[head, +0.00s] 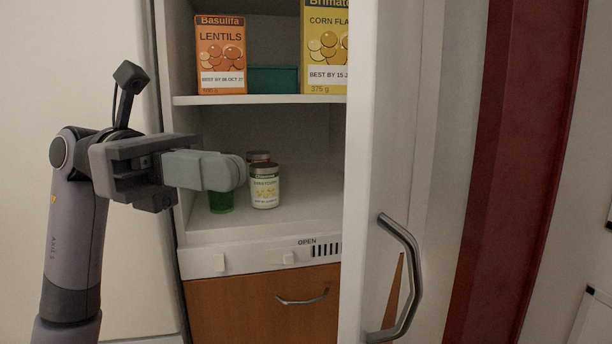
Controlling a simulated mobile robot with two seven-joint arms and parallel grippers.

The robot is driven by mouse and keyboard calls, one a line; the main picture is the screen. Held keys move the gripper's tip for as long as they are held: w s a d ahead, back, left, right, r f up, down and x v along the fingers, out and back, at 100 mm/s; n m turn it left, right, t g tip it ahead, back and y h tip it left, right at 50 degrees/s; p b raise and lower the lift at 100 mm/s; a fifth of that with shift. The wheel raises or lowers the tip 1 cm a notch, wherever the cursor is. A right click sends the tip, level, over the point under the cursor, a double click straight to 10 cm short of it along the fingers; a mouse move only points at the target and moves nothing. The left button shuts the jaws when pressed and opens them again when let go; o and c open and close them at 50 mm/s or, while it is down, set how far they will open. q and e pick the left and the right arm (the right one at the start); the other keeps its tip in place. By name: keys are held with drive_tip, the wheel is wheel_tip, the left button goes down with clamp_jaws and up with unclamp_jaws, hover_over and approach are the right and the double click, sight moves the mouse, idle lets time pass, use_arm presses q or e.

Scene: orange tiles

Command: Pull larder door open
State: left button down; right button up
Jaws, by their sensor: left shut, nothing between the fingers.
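The larder door (372,170) is white and stands open, swung out toward me on the right side of the larder. Its curved metal handle (410,275) is on the face toward the right. My left gripper (238,173) is in front of the larder opening, shut and empty, its fingers pointing right. It is apart from the door and well left of the handle. My right gripper is not in view.
The larder's upper shelf (262,99) holds a lentils box (221,55), a corn flakes box (326,45) and a teal container (273,79). A wooden drawer (265,305) is underneath. A dark red panel (515,170) stands right.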

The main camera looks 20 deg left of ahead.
sight(347, 189)
use_arm(q)
drive_tip(key=d, duration=0.4)
drive_tip(key=d+p, duration=0.1)
drive_tip(key=d, duration=0.3)
drive_tip(key=shift+s, duration=0.2)
drive_tip(key=shift+d, duration=0.5)
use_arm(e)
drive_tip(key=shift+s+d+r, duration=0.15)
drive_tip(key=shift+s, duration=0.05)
use_arm(q)
drive_tip(key=shift+d, duration=0.15)
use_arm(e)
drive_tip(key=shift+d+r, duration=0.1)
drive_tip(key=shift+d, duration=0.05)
